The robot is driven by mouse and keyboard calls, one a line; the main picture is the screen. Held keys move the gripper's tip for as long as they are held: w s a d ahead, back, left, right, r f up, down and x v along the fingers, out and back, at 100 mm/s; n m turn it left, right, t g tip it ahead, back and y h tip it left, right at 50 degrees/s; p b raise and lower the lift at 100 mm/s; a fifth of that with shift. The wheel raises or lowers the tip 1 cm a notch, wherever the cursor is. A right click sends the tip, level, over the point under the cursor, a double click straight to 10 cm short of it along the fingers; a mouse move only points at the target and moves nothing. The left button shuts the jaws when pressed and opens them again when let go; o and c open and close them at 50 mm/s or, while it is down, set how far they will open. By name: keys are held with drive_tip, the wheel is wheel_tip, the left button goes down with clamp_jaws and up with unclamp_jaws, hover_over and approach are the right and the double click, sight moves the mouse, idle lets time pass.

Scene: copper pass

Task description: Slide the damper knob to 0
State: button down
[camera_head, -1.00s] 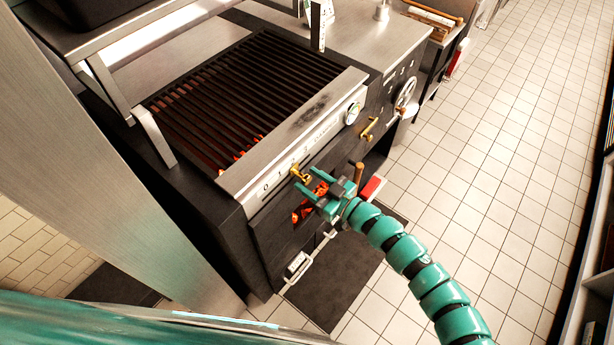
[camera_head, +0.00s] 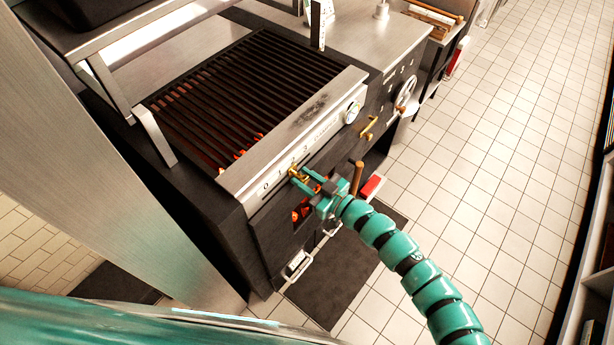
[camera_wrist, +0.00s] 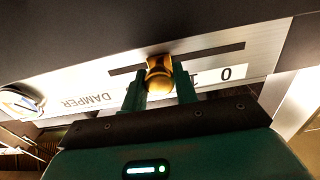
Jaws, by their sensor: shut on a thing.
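The brass damper knob (camera_head: 294,170) sits in the slot of the steel scale strip on the grill's front. In the wrist view the knob (camera_wrist: 159,77) is round and gold, held between the two green fingertips. My gripper (camera_head: 298,177) is shut on it. The slot (camera_wrist: 212,50) runs on toward the "0" mark (camera_wrist: 227,73), which lies to the right of the knob in the wrist view and to its left in the head view, where the 0 (camera_head: 266,184) also shows. The fingers partly hide the numbers near the knob.
The barred grill (camera_head: 245,95) glows above the strip. A round dial (camera_head: 352,111) and a brass handle (camera_head: 368,128) are farther right on the front. Embers show in an opening (camera_head: 301,211) below my gripper. Tiled floor (camera_head: 500,180) to the right is clear.

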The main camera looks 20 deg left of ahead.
approach(266, 195)
drive_tip(key=x, duration=0.5)
drive_tip(key=shift+w+a+f, duration=0.1)
drive_tip(key=shift+a, duration=0.05)
drive_tip(key=c, duration=1.2)
unclamp_jaws()
drive_tip(key=shift+o, duration=0.2)
drive_tip(key=shift+d, duration=0.45)
drive_tip(key=b+v, duration=0.1)
drive_tip(key=v, duration=1.5)
drive_tip(key=shift+s+d, duration=0.25)
drive_tip(key=shift+s, duration=0.05)
